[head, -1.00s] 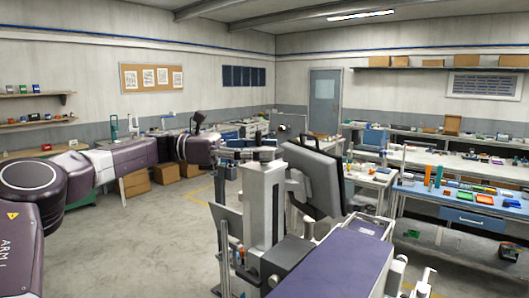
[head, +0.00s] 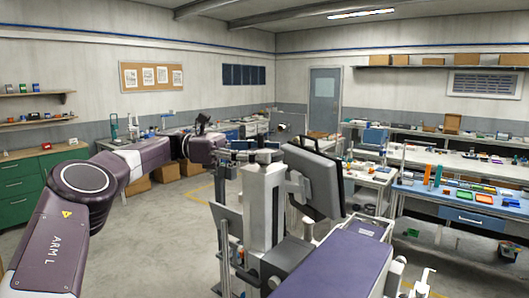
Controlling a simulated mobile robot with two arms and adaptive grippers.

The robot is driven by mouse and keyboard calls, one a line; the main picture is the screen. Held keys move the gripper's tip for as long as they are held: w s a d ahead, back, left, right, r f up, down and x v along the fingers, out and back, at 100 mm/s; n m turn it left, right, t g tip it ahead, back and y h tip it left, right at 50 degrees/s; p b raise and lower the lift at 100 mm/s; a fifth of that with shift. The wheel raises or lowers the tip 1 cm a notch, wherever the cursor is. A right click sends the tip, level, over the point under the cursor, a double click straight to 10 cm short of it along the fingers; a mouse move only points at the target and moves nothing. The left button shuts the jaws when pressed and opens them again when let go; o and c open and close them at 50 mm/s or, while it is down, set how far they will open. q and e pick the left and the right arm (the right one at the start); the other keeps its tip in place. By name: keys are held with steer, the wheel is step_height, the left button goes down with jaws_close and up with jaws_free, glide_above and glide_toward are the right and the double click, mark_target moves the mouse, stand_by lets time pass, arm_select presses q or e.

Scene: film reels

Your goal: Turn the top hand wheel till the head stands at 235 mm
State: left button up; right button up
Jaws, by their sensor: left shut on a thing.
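A light grey machine with a tall white column (head: 263,205) stands in the middle of the head view. A dark monitor (head: 315,180) is fixed to its right. My left arm reaches in from the left, and my left gripper (head: 243,156) is at the top of the column. It is shut on a small dark part there, which fits the top hand wheel (head: 259,143), though the wheel is small and largely hidden. The head's height and any mm scale cannot be read from here. My right gripper is not in view.
A purple-topped bed (head: 338,262) extends toward me at the lower right. Workbenches with tools and trays, including a blue-topped bench (head: 460,199), line the right side. A green drawer cabinet (head: 30,180) stands at the left. The grey floor left of the machine is clear.

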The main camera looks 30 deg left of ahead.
arm_select(q)
steer(key=o, duration=1.2)
steer(key=shift+c, duration=0.2)
steer(key=shift+s+n+t+y+b, duration=0.1)
steer(key=shift+n+t+y+b, duration=0.3)
steer(key=shift+n+t+b, duration=0.45)
steer(key=shift+r+n+t+y+p, duration=0.15)
steer(key=shift+n+t+y+p, duration=0.15)
steer(key=shift+n+t+y, duration=0.65)
steer(key=shift+r+n+t+y+p, duration=0.1)
steer(key=shift+n+t+y+p, duration=0.4)
steer(key=shift+t, duration=0.8)
steer(key=shift+d+n+t+y+p, duration=0.1)
steer(key=shift+n+t+y+p, duration=1.2)
steer(key=shift+t+y+p, duration=0.15)
steer(key=shift+n+t+y+p, duration=1.1)
steer(key=shift+n+y, duration=0.6)
steer(key=shift+y, duration=0.9)
